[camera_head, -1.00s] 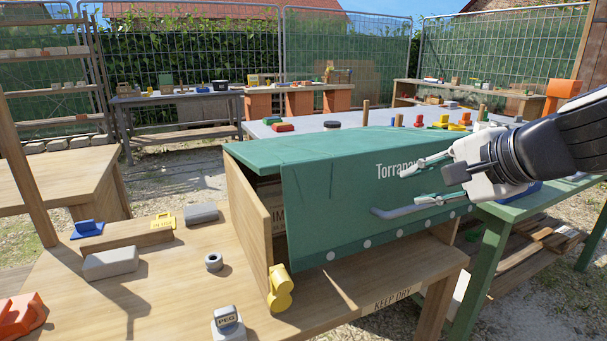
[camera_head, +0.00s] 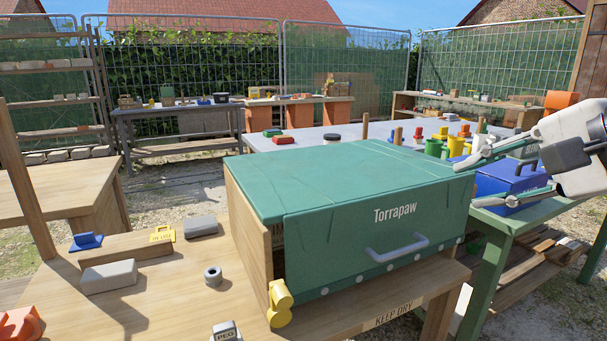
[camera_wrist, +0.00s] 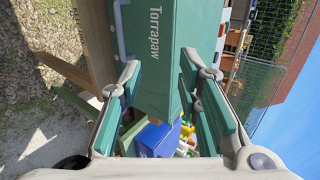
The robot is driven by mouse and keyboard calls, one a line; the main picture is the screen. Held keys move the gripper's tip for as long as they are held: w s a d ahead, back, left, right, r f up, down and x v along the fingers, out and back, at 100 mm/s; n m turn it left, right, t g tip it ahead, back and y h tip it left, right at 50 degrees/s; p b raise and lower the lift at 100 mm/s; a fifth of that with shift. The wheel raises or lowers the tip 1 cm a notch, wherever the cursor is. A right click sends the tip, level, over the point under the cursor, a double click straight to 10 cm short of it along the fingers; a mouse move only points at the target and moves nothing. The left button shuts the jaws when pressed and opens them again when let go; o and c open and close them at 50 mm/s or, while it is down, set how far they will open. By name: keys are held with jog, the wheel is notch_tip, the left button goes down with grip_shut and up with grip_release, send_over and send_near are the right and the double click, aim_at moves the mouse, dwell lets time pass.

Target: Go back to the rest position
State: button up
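My gripper (camera_head: 503,172) is at the right of the head view, to the right of the green box marked Torrapaw. Its fingers are spread wide and hold nothing; the spread green-padded fingers also show in the wrist view (camera_wrist: 160,100). The green Torrapaw box front (camera_head: 350,245) has a grey bar handle (camera_head: 397,247) and stands on the wooden bench. In the wrist view the box front (camera_wrist: 168,60) appears beyond and between the fingers. The gripper is apart from the handle. The inside of the box is mostly hidden.
A blue box (camera_head: 505,180) sits behind the gripper on the green table. A yellow piece (camera_head: 280,303) stands at the box's left front corner. Grey blocks (camera_head: 109,277) and a grey ring (camera_head: 213,276) lie on the bench at left. Open air lies right of the bench.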

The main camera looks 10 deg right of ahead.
jog(key=shift+s+d+r, duration=0.1)
jog(key=shift+s+r, duration=0.2)
jog(key=shift+s, duration=0.15)
jog(key=s+a+f+n+g, duration=0.5)
jog(key=s+a+f+n, duration=0.25)
jog(key=a+f, duration=0.2)
jog(key=s+f+n+g+h, duration=0.45)
jog(key=s+f+n, duration=0.3)
jog(key=s, duration=0.45)
notch_tip(320, 180, up, 27)
jog(key=t+y+p, duration=0.1)
jog(key=t+p, duration=0.2)
jog(key=p, duration=2.2)
jog(key=shift+w+d+f+m, duration=0.2)
jog(key=shift+w+d+m, duration=0.15)
jog(key=shift+d, duration=0.1)
